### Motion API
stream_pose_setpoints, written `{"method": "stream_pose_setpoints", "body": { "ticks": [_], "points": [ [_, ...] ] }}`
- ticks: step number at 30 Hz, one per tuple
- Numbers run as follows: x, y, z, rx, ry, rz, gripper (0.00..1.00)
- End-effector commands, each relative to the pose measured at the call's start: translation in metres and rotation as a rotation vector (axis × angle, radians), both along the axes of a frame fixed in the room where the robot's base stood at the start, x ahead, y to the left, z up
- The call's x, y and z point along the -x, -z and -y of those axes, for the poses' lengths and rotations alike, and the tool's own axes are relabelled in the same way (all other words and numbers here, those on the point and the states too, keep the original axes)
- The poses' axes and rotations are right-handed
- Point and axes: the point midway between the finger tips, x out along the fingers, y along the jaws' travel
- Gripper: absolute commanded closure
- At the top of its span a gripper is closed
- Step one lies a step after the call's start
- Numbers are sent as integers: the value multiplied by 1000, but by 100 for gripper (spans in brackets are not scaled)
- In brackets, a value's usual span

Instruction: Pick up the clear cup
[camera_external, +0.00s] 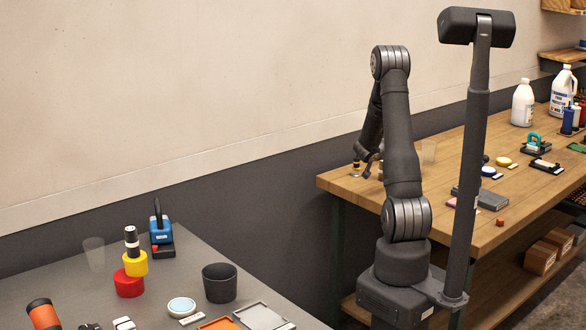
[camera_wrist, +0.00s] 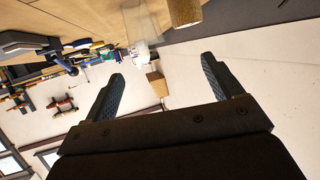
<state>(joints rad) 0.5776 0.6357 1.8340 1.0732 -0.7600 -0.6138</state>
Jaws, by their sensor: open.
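A clear cup (camera_external: 429,153) stands on the wooden bench, just right of my arm in the external view. A clear cup (camera_wrist: 139,22) also shows at the top of the wrist view, beyond my fingers and faint against the bench. A second clear cup (camera_external: 94,253) stands on the grey table at the left. My gripper (camera_external: 362,158) is by the left end of the wooden bench, partly hidden by my arm. In the wrist view my gripper (camera_wrist: 163,68) is open, with nothing between its fingers.
A small yellow and black object (camera_external: 356,165) is near my gripper. A grey box (camera_external: 480,198), a yellow disc (camera_external: 503,161) and white jugs (camera_external: 522,102) are farther right on the bench.

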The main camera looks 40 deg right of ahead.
Motion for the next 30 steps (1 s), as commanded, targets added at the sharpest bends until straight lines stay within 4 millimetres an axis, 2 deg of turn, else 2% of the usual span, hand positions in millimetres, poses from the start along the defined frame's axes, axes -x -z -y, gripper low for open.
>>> {"method": "stream_pose_setpoints", "body": {
  "ticks": [2,5,8,19,30],
  "points": [
    [18,3,10,-12,51,-13,15],
    [25,6,18,-18,74,-19,15],
    [23,12,32,-19,78,-20,15],
    [7,42,103,-18,75,-18,15],
    [0,53,134,-18,74,-17,15]
  ]
}}
